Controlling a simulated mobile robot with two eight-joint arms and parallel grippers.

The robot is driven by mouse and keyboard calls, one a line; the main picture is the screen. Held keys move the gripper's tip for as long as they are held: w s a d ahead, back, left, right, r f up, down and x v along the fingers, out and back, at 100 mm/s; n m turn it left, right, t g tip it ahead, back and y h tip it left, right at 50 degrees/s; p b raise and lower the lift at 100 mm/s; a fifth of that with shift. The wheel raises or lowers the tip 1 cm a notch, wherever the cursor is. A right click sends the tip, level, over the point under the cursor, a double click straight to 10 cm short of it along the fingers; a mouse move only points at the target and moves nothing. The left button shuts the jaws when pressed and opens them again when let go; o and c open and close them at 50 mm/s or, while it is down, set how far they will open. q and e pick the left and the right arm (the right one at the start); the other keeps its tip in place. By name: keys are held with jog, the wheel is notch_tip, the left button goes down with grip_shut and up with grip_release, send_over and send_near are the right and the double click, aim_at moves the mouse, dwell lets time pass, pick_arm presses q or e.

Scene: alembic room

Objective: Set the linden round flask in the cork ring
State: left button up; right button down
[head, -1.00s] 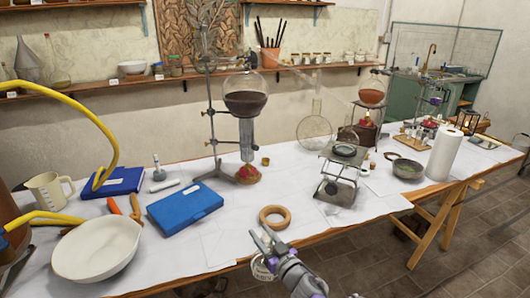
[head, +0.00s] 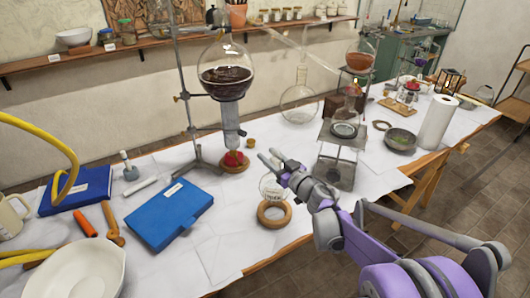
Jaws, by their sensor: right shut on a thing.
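The linden round flask (head: 268,188) is clear glass with a small pale label. It hangs upright below my right gripper (head: 269,156), which is shut on it; the neck is partly hidden by the fingers. The cork ring (head: 262,218) is a tan ring lying flat on the white-covered table, near its front edge. The flask's round bottom appears just above the back part of the ring, and I cannot tell whether they touch. My left gripper is not in view.
A small lift stand (head: 337,160) is to the right. A blue box (head: 170,214) and white bowl (head: 75,272) lie left. Paper is clear around the ring.

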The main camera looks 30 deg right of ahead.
aim_at(270, 177)
jog(key=shift+s+f+b, duration=0.2)
jog(key=shift+f+b, duration=0.15)
jog(key=shift+f, duration=0.2)
jog(key=shift+f+b, duration=1.15)
jog(key=shift+f, duration=0.65)
jog(key=shift+w, duration=0.1)
jog(key=shift+f+b, duration=1.5)
jog(key=shift+f, duration=0.25)
dwell(2.9)
jog(key=shift+c, duration=1.8)
grip_release()
